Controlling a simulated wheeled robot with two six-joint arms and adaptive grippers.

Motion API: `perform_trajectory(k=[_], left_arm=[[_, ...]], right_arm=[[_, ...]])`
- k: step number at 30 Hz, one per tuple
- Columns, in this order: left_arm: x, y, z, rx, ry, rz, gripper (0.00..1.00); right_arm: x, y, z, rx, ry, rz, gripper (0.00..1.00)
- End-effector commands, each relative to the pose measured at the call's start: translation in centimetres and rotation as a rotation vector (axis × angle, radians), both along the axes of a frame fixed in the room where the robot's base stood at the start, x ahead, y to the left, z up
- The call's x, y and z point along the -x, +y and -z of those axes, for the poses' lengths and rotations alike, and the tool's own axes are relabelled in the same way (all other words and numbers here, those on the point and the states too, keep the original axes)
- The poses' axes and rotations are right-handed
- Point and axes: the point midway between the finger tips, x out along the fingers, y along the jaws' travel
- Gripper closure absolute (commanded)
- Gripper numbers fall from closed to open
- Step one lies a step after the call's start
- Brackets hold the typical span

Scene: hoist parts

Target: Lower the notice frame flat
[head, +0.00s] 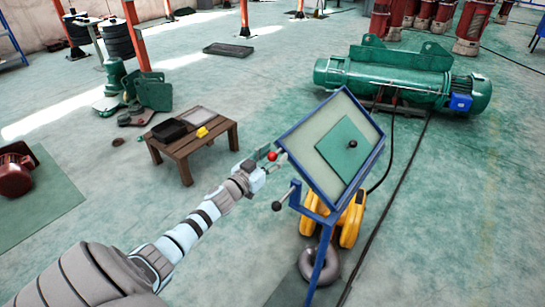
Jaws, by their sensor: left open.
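The notice frame (304,127) is a blue-edged panel with a pale face and a green square sheet (340,150). It stands tilted on a blue post (322,262), not flat. A dark knob (352,144) shows on the green sheet. A lever with a black ball (276,206) sticks out at the lower left of the frame. A red ball (272,156) shows by the frame's left edge. My left gripper (274,164) is open beside this edge, close to the red ball; whether it touches the ball I cannot tell. My right gripper is not in view.
A small wooden table (190,145) with a black tray (169,131) and a yellow item (202,132) stands left of the frame. A yellow machine (352,220) and a grey ring (325,265) are by the post. A green hoist (400,75) lies behind. Cables cross the floor.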

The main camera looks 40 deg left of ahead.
Motion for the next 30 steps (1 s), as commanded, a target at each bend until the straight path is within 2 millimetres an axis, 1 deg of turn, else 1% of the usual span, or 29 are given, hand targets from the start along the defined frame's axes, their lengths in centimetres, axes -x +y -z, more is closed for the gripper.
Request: perform_trajectory(k=[5,6,8,9,14,25,30], left_arm=[[-0.01,-0.02,0.02,0.000,0.000,0.001,0.55],[0.00,-0.02,0.02,0.000,0.000,0.001,0.58],[0.00,-0.02,0.02,0.000,0.000,0.001,0.67],[0.00,-0.02,0.03,0.000,0.000,0.001,0.74],[0.02,-0.01,0.02,0.000,0.000,0.001,0.99],[0.03,0.11,0.18,0.005,0.000,0.000,1.00],[0.06,0.55,0.84,0.029,0.001,-0.001,1.00]], right_arm=[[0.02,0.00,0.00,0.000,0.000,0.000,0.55],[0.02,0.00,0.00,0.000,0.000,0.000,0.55],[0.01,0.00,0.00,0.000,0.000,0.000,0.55],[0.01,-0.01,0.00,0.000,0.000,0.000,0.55],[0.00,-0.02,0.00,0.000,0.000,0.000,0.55],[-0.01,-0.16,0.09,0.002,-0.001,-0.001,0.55],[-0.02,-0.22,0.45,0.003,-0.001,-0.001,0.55]])
